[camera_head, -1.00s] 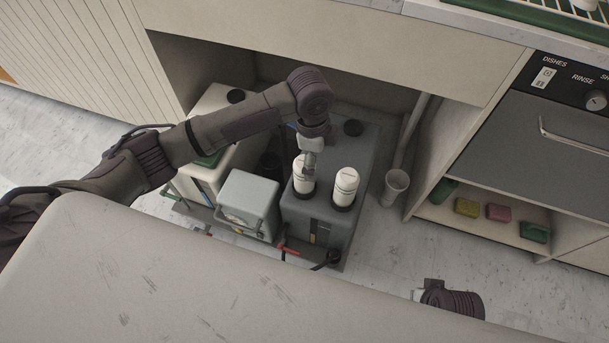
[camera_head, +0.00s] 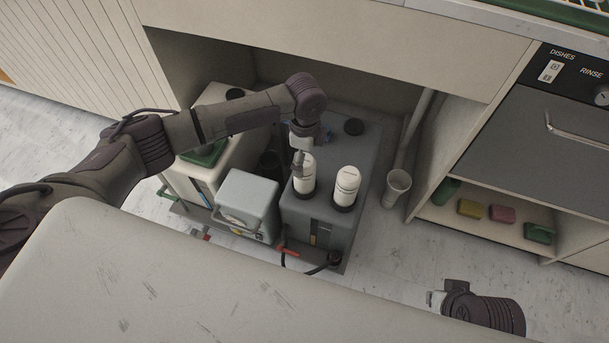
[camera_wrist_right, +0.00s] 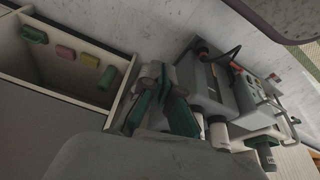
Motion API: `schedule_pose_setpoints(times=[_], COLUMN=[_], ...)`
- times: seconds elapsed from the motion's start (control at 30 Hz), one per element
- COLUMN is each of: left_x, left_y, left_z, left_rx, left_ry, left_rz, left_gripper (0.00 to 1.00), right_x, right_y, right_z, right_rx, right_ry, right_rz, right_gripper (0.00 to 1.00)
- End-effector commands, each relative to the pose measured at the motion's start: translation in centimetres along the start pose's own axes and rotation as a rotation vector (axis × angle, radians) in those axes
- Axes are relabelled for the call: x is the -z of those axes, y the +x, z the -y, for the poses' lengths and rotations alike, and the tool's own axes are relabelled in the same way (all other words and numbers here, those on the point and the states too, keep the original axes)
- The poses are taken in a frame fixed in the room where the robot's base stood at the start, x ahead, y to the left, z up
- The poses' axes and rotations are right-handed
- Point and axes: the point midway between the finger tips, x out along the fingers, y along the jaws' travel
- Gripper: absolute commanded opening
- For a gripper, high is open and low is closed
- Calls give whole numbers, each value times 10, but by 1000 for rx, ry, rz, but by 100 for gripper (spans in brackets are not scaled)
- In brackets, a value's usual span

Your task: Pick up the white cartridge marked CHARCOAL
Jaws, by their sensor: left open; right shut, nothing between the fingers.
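Two white cartridges stand upright side by side in dark collars on a dark grey box (camera_head: 319,215): a left one (camera_head: 305,181) and a right one (camera_head: 347,182). Their lettering is too small to read, so I cannot tell which is marked CHARCOAL. My left gripper (camera_head: 298,166) is open at the upper left side of the left cartridge and hides a little of it; I cannot tell whether they touch. My right gripper (camera_head: 434,298) is shut and empty, low at the right, well away from the cartridges. Its dark green fingers show in the right wrist view (camera_wrist_right: 179,113).
A light grey box (camera_head: 248,197) stands left of the dark box, with a cream container (camera_head: 180,185) farther left. A red-handled valve (camera_head: 288,251) and black hose are in front. An open cup-shaped pipe (camera_head: 397,183) stands right. The cabinet overhang (camera_head: 340,45) is above.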

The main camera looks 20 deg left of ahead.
Motion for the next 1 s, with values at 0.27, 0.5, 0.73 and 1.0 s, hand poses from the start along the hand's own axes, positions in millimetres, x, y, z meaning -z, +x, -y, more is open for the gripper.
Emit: schedule_pose_setpoints(times=[0.27, 0.5, 0.73, 1.0], left_x=[0, 0, 0, 0], left_y=[42, 45, 45, 45], left_z=[-4, -4, -4, -4], left_rx=[-2, 0, -1, -1], left_ry=[0, 0, 0, 0], left_rz=[1, 1, 1, 1], left_gripper=[94, 94, 69, 24], right_x=[-4, -4, -4, -4], right_y=[-9, -9, -9, -8], right_z=[0, 0, 0, 0], right_rx=[-2, -2, -2, -2], right_ry=[1, 1, 1, 1], right_rz=[-9, -10, -9, -9], right_gripper=[0, 0, 0, 0])
